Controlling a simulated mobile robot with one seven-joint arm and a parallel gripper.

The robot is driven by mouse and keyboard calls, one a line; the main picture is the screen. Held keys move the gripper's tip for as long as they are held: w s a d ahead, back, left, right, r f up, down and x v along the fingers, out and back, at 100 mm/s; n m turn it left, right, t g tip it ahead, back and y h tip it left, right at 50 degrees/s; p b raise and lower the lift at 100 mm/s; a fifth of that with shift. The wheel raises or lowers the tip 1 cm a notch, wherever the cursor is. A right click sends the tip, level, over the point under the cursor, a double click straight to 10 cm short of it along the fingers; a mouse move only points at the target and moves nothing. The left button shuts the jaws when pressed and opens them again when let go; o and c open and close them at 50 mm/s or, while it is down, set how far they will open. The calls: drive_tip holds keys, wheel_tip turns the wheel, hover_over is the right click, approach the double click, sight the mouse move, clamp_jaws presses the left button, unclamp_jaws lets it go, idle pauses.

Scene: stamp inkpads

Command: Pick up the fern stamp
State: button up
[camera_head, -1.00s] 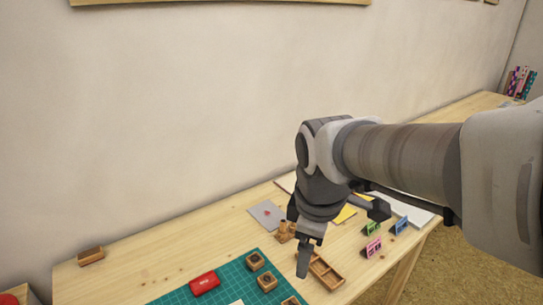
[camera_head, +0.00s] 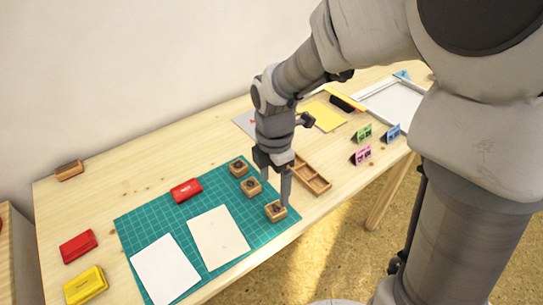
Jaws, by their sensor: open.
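Three small wooden block stamps stand on the green cutting mat (camera_head: 183,215) in a slanting row: a back stamp (camera_head: 239,168), a middle stamp (camera_head: 251,187) and a front stamp (camera_head: 276,211). Dark marks show on their tops, too small to tell which is the fern. My gripper (camera_head: 284,190) points down at the right end of the mat, open and empty. Its fingers are just above or behind the front stamp; I cannot tell whether they touch it. Another wooden block (camera_head: 70,170) lies at the table's back left.
Red inkpads lie on the mat (camera_head: 186,190) and at the left (camera_head: 78,246), near a yellow inkpad (camera_head: 86,285). Two paper sheets (camera_head: 219,236) lie on the mat. A wooden compartment tray (camera_head: 312,178) and small coloured cards (camera_head: 362,154) stand to the right.

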sight(276, 208)
wheel_tip(276, 208, down, 4)
drive_tip(key=shift+r+b, duration=0.1)
drive_tip(key=shift+b, duration=0.35)
drive_tip(key=shift+w+d+f+b, duration=0.15)
drive_tip(key=shift+f+b, duration=0.45)
drive_tip(key=shift+f, duration=0.8)
drive_tip(key=shift+w+d+f+b, duration=0.1)
drive_tip(key=shift+f+b, duration=0.5)
drive_tip(key=shift+f, duration=0.75)
drive_tip(key=shift+r, duration=0.1)
clamp_jaws()
